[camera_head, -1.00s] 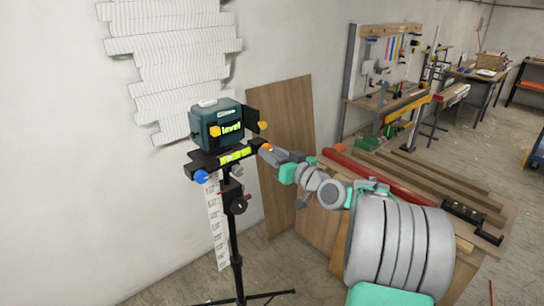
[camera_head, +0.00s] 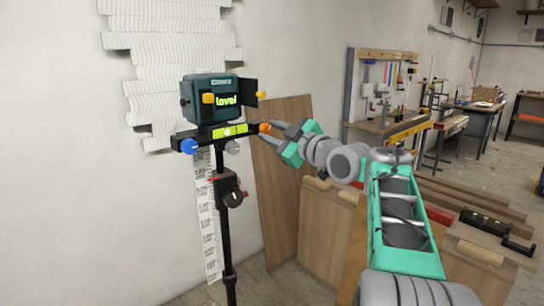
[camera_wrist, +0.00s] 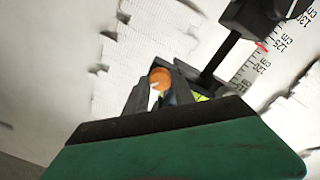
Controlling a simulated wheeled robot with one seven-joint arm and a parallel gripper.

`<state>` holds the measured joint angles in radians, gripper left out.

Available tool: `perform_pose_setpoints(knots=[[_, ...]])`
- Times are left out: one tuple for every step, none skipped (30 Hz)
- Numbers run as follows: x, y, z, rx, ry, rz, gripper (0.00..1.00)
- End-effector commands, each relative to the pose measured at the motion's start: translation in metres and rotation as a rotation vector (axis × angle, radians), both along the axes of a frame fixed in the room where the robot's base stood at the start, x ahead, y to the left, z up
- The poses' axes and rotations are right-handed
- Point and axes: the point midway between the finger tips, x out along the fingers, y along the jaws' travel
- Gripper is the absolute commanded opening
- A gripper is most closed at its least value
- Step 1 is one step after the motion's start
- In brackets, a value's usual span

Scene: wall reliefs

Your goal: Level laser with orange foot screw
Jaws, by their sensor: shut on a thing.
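The laser level (camera_head: 212,88) is a dark teal box on a black tripod (camera_head: 228,215), and its front display reads "level" in green. Below it a black base bar holds a yellow-green bubble vial (camera_head: 230,131). The orange foot screw (camera_head: 264,127) is at the bar's right end, a blue screw (camera_head: 188,146) at its left and a grey one (camera_head: 232,147) between. My gripper (camera_head: 268,134) reaches in from the right and is shut on the orange screw. In the wrist view the orange screw (camera_wrist: 160,78) shows between my dark fingertips, which partly hide it.
A white ribbed relief (camera_head: 165,55) is on the wall behind the laser. A graduated staff (camera_head: 208,215) stands behind the tripod. A wooden board (camera_head: 285,185) leans on the wall. A bench with timber and clamps (camera_head: 465,215) is at the right.

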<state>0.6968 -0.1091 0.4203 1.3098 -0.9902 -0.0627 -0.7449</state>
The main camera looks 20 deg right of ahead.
Motion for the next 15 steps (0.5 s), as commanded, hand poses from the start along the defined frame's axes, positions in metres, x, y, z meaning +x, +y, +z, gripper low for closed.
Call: perform_pose_setpoints(knots=[[0.0001,0.0000,-0.0097,-0.042,-0.015,0.000,0.00],[0.0002,-0.0003,-0.0100,-0.067,-0.023,0.000,0.00],[0.0003,-0.0002,-0.0093,-0.104,-0.036,0.000,0.00],[0.0002,-0.0003,-0.0090,-0.131,-0.045,0.001,0.00],[0.0002,-0.0002,-0.0085,-0.159,-0.054,0.001,0.00],[0.0003,-0.0002,-0.0085,-0.194,-0.066,0.001,0.00],[0.0004,-0.0003,-0.0082,-0.220,-0.074,0.001,0.00],[0.0004,-0.0003,-0.0083,-0.248,-0.083,0.001,0.00],[0.0003,-0.0002,-0.0075,-0.284,-0.095,0.002,0.00],[0.0003,-0.0002,-0.0075,-0.311,-0.104,0.001,0.00],[0.0005,-0.0003,-0.0071,-0.338,-0.114,0.001,0.00],[0.0005,-0.0005,-0.0071,-0.373,-0.125,0.001,0.00],[0.0005,-0.0005,-0.0066,-0.400,-0.135,0.001,0.00],[0.0005,-0.0006,-0.0064,-0.427,-0.142,0.001,0.00],[0.0007,-0.0008,-0.0061,-0.462,-0.154,0.001,0.00]])
